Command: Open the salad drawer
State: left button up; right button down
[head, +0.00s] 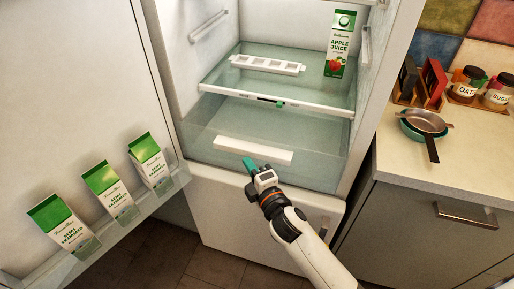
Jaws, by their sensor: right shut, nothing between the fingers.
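The salad drawer (200,136) is a clear, greenish bin at the bottom of the open fridge, under a glass shelf with a white front strip. A white handle bar (252,150) runs across its front. I cannot tell for sure whether the drawer stands out from the fridge at all. My right gripper (249,163), with green fingertips, is shut and empty. It is at the lower edge of the handle bar, left of its middle; whether it touches cannot be told. My left gripper is not in view.
The open fridge door (80,110) at left holds several green-and-white milk cartons in its rack. A juice carton (341,43) and a white egg tray (267,64) stand on the shelf above. A counter (450,150) with a pan (424,122) and jars is at right.

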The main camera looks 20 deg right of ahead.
jog(key=c, duration=1.9)
grip_release()
jog(key=shift+s+a+f, duration=0.1)
jog(key=shift+s+a, duration=0.2)
jog(key=shift+s, duration=0.05)
jog(key=shift+c, duration=0.2)
jog(key=o, duration=0.3)
jog(key=shift+s+a+r, duration=0.1)
jog(key=shift+s+r, duration=0.1)
jog(key=o, duration=0.3)
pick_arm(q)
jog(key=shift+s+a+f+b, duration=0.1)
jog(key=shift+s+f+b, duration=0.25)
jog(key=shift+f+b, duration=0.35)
pick_arm(e)
jog(key=s+d, duration=0.1)
jog(key=s, duration=0.6)
jog(key=s+d, duration=0.1)
jog(key=s, duration=0.3)
jog(key=shift+s+d, duration=0.2)
jog(key=shift+d, duration=0.1)
jog(key=shift+f, duration=0.1)
